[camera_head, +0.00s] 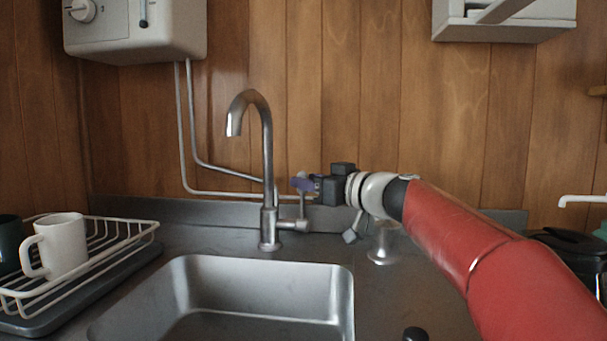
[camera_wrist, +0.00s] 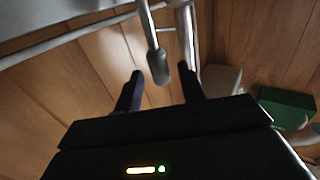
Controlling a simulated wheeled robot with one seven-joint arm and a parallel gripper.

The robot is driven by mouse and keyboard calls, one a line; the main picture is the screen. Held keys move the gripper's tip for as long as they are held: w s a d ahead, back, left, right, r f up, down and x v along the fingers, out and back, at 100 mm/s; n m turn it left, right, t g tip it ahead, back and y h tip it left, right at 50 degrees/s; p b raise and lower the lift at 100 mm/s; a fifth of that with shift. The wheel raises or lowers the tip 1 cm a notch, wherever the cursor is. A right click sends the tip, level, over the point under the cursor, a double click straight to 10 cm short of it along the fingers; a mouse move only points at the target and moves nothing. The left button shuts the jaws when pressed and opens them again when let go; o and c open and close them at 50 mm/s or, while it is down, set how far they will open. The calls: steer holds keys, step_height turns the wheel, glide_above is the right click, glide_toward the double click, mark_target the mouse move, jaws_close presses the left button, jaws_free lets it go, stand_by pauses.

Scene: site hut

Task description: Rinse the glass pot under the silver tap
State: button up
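The silver tap (camera_head: 268,190) stands behind the sink, with its curved spout over the basin. No water shows at the spout. My gripper (camera_head: 303,184) is just right of the tap column, by the upright tap lever (camera_head: 302,207). In the wrist view my gripper (camera_wrist: 160,76) is open, and the grey-tipped lever (camera_wrist: 155,55) lies between its two fingers, with room on both sides. Contact cannot be made out. I cannot clearly make out the glass pot. A dark-lidded vessel (camera_head: 570,243) stands at the far right, partly hidden by my arm.
The sink (camera_head: 345,300) shows no object in its visible part. A white rack (camera_head: 135,235) holding a white mug (camera_head: 62,246) and a dark mug stands left. A metal stand (camera_head: 383,246) is under my wrist. A black knob (camera_head: 415,334) shows at the bottom edge. A heater (camera_head: 140,30) hangs above.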

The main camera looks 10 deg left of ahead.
steer(key=shift+p+x, duration=0.3)
steer(key=shift+x, duration=1)
jaws_close()
